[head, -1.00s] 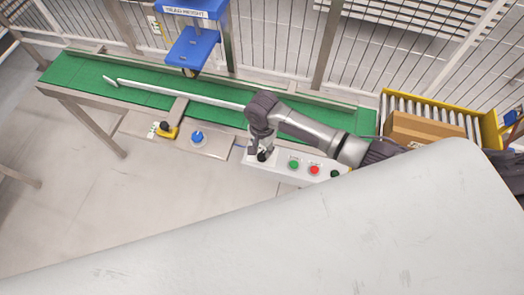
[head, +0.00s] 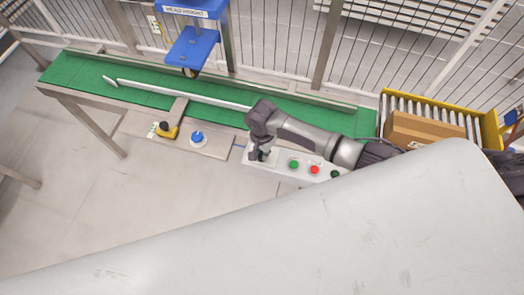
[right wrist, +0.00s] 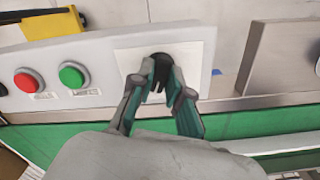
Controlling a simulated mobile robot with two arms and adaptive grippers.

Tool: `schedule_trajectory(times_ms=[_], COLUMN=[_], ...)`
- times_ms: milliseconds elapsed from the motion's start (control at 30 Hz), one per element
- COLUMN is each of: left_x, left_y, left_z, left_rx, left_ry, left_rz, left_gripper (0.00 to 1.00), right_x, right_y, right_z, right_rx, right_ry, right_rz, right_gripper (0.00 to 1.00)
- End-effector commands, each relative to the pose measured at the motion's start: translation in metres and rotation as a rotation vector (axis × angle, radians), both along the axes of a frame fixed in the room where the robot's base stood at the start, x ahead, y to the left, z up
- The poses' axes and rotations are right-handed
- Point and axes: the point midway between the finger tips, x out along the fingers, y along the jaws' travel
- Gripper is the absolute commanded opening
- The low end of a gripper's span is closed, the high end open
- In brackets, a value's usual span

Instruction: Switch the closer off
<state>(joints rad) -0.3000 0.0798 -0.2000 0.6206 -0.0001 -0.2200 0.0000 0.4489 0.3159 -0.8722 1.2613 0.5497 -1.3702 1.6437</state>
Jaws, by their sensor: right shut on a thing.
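The white control panel (head: 305,176) stands at the front edge of the green conveyor. A black knob (right wrist: 160,58) on a pale plate of the panel shows in the right wrist view, between my fingertips. My right gripper (right wrist: 160,82) is shut on this knob, pointing at the panel face. In the head view my right gripper (head: 257,156) reaches down onto the left end of the panel and mostly hides the knob. A green button (head: 294,164) and a red button (head: 314,169) are to its right. My left gripper is not in view.
The green conveyor belt (head: 150,93) carries a long white bar (head: 185,95). A yellow-and-black device (head: 167,130) and a blue knob (head: 197,136) are left of the panel. A cardboard box (head: 425,130) sits on rollers at right. A blue frame (head: 192,48) rises behind the belt.

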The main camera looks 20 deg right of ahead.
Motion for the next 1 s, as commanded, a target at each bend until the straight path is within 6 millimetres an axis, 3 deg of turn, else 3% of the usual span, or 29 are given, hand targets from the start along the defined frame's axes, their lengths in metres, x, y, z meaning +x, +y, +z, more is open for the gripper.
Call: schedule_trajectory(times_ms=[367,1000], left_x=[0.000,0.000], left_y=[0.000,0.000], left_z=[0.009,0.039], left_rx=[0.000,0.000], left_ry=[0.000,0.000], left_rz=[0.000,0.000], left_gripper=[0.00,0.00], right_x=[-0.001,0.000], right_y=[0.000,0.000], right_z=[0.002,0.001], right_rx=[0.000,0.001], right_ry=[0.002,0.002], right_rz=[0.087,0.593], right_gripper=[0.00,0.00])
